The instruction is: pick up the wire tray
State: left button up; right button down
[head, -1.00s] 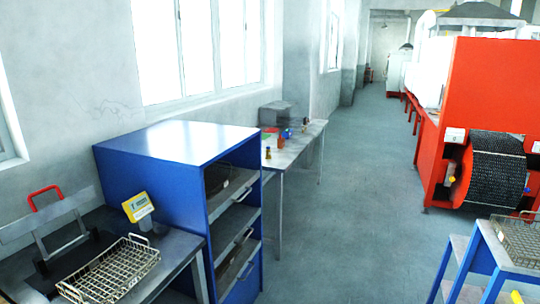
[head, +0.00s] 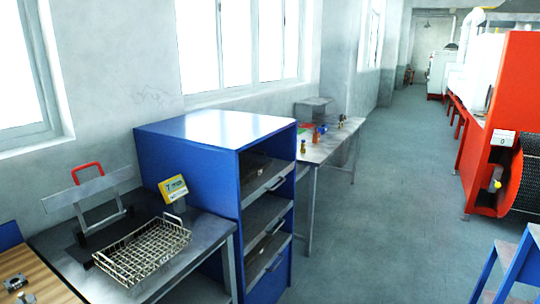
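A wire tray (head: 143,256) with raised end handles sits on the grey metal table (head: 212,232) at the lower left. It looks empty. A yellow scale display (head: 173,188) stands behind it, and a trolley-like frame with a red handle (head: 88,171) stands behind it to the left. Neither of my grippers shows in the head view.
A blue shelf cabinet (head: 188,171) stands right of the table, with trays on its shelves. A long workbench (head: 328,148) holds small bottles beyond it. A wooden-topped surface (head: 38,272) is at the lower left. Open floor (head: 400,190) runs between the bench and the red machine (head: 512,90).

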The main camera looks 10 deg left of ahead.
aim_at(129, 237)
jog(key=u, duration=1.35)
